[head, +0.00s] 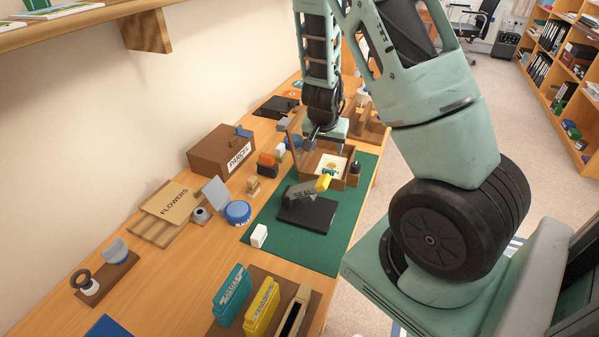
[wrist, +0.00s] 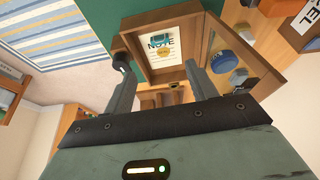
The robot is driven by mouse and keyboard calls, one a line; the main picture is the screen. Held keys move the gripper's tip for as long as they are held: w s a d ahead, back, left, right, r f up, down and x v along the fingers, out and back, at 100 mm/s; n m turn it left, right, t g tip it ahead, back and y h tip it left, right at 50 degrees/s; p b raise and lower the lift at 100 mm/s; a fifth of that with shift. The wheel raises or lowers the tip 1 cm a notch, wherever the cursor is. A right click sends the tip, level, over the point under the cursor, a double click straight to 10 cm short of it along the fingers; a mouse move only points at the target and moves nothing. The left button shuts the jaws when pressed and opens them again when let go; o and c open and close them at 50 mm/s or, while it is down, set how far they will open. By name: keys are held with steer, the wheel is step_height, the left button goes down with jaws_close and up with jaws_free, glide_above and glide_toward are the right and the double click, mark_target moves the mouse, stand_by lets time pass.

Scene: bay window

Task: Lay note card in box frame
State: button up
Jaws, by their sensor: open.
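The note card (wrist: 168,43) is white with the word NOTE and a blue and yellow print. It lies inside the wooden box frame (wrist: 187,72), within its walls; it looks flat, though part of its edge is hard to see. In the head view the card (head: 331,163) shows in the box frame (head: 351,180) on the green mat. A hinged wooden panel stands raised at the frame's side. My gripper (wrist: 160,70) is open and empty, its fingers apart near the frame's edge. In the head view my gripper (head: 318,140) is above the frame's far side, partly hidden by its own body.
The mat's front right is clear (head: 335,250).

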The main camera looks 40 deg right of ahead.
steer(key=a+r+n+y, duration=0.3)
steer(key=a+n, duration=0.1)
steer(key=a, duration=0.8)
steer(key=a+r+n+y, duration=0.2)
steer(key=a+r+n, duration=0.15)
steer(key=a, duration=0.95)
steer(key=s+a+r+n+g, duration=0.1)
steer(key=s+a+r+n, duration=0.3)
steer(key=s, duration=0.6)
steer(key=s+a+r+n+g, duration=0.1)
steer(key=s+a+r+n, duration=0.3)
steer(key=s+a+n, duration=0.4)
steer(key=s+a, duration=0.2)
steer(key=a, duration=0.1)
steer(key=shift+s+r+n, duration=0.35)
steer(key=shift+s+r, duration=0.05)
